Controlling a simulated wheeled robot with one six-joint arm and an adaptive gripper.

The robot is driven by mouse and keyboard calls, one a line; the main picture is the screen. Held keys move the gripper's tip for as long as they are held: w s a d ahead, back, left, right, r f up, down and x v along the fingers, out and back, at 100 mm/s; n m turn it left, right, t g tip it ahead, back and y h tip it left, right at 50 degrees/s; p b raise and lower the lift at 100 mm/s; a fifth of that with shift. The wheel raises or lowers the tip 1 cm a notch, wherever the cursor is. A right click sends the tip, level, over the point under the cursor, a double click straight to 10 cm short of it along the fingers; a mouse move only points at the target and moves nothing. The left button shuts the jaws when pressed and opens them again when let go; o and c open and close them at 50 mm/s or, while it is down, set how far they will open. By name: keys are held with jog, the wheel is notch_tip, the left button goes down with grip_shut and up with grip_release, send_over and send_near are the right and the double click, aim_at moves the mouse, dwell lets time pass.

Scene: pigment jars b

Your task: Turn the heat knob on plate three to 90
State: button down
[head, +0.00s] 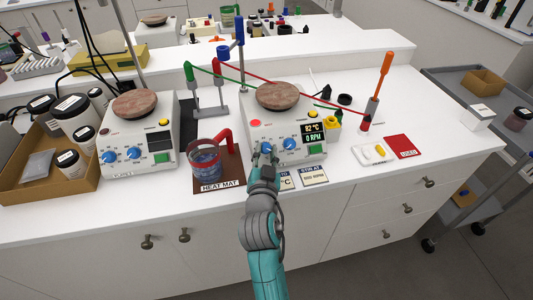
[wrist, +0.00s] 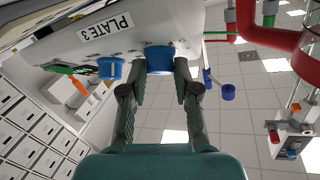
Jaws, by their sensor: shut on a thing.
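Plate three (head: 251,123) is a white hotplate with a round reddish-brown top (head: 278,96). Its display (head: 313,132) reads 82 °C and 0 RPM. Its front has two blue knobs. My gripper (head: 264,155) is at the left knob, partly covering it. In the wrist view, my gripper (wrist: 160,75) is shut on this knob (wrist: 159,57), with one finger on each side. The other knob (head: 289,143) stands free; it also shows in the wrist view (wrist: 111,68). The label "PLATE 3" (wrist: 105,25) is readable there. The held knob's pointer is not readable.
A glass beaker (head: 205,160) with a red handle stands on the heat mat (head: 222,187) just left of plate three. Another hotplate (head: 138,140) is further left. Cards (head: 313,174) lie in front of plate three.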

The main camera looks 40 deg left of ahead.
jog(key=shift+f, duration=0.1)
jog(key=c, duration=0.8)
grip_release()
jog(key=shift+c, duration=0.2)
jog(key=v, duration=1.2)
